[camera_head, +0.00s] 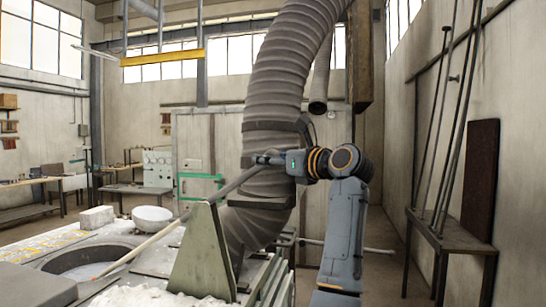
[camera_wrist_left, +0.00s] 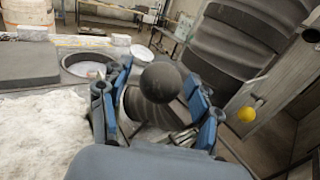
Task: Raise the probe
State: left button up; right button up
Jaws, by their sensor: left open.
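The probe (camera_head: 225,188) is a long slanting rod with a pale lower part (camera_head: 150,245). Its lower end reaches to the round opening (camera_head: 85,262) at lower left. A grey upright plate (camera_head: 203,255) stands by the rod's middle. My left gripper (camera_wrist_left: 158,80) is open in the left wrist view. A dark round knob (camera_wrist_left: 161,82) shows between its blue fingers; contact cannot be told.
A white bowl (camera_head: 152,218) and pale block (camera_head: 97,217) stand behind the opening. A yellow ball (camera_wrist_left: 247,114) is right of my left gripper. A rack of rods (camera_head: 440,215) stands at the right wall.

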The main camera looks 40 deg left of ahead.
pick_arm(q)
jog(key=shift+c, duration=0.2)
grip_shut()
jog(key=shift+d+f, duration=0.1)
jog(key=shift+f, duration=0.05)
jog(key=w+d+f+m+t+y+b, duration=0.1)
jog(key=d+f+m+y+b, duration=0.2)
jog(key=f+b, duration=0.7)
jog(key=shift+w+d+t+y+b, duration=0.15)
jog(key=shift+w+t+y+b, duration=0.2)
jog(key=shift+y+b, duration=0.6)
jog(key=shift+s+f+h, duration=0.1)
jog(key=shift+f+h, duration=0.05)
jog(key=shift+h, duration=0.1)
jog(key=shift+c, duration=1.1)
grip_release()
jog(key=shift+o, duration=1.3)
